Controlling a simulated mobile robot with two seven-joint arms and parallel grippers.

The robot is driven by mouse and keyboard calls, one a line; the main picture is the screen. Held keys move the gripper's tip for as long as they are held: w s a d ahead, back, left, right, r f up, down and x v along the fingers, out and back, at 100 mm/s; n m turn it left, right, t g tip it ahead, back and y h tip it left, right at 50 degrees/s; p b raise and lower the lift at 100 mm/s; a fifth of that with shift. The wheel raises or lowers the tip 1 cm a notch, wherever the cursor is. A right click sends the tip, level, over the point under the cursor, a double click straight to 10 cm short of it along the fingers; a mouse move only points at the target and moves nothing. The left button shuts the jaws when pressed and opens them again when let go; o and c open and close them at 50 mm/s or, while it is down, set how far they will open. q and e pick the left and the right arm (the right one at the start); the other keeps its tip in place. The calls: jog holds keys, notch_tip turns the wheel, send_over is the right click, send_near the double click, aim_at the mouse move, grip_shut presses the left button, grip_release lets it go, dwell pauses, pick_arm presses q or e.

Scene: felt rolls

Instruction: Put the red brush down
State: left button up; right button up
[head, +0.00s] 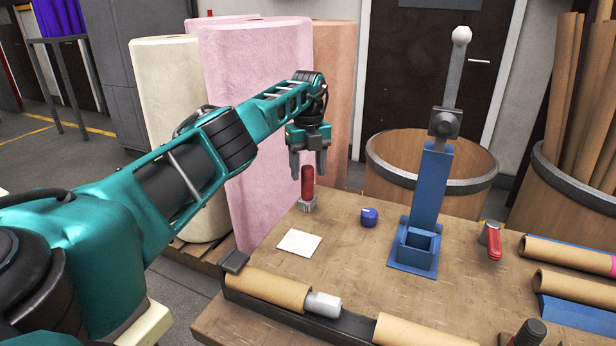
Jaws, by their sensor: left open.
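The red brush (308,182) stands upright near the far left edge of the wooden table, its red handle up and its grey bristle head down on the table top. My left gripper (308,170) is open, pointing down, with its fingers around or just above the top of the handle. I cannot tell whether the fingers touch it. My right gripper is not in view.
A blue stand with a lever (429,190), a small blue object (369,217), a white sheet (299,243) and a red-handled tool (494,243) are on the table (340,262). Cardboard tubes (268,288) lie along the front. Large felt rolls (258,130) stand behind my left arm.

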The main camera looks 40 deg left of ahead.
pick_arm(q)
notch_tip(320, 180, up, 9)
jog(key=shift+f+p, duration=0.15)
jog(key=shift+p, duration=0.4)
